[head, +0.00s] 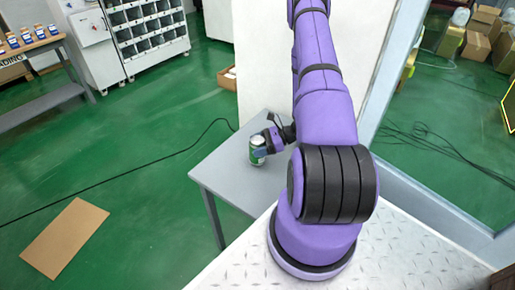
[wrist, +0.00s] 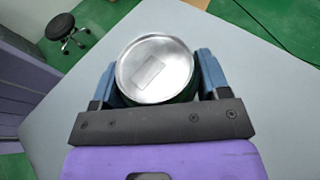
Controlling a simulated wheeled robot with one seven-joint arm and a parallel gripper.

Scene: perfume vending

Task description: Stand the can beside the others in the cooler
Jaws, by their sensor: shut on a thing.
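In the wrist view the can's round silver lid (wrist: 154,68) fills the space between the two blue fingers of my gripper (wrist: 155,80). The can is over the table top; I cannot tell whether its base touches it. No cooler and no other cans can be made out in either view.
The grey table (head: 225,176) is otherwise mostly bare. A white panel (head: 262,60) rises behind it. A black stool (wrist: 62,28) stands beyond the table.

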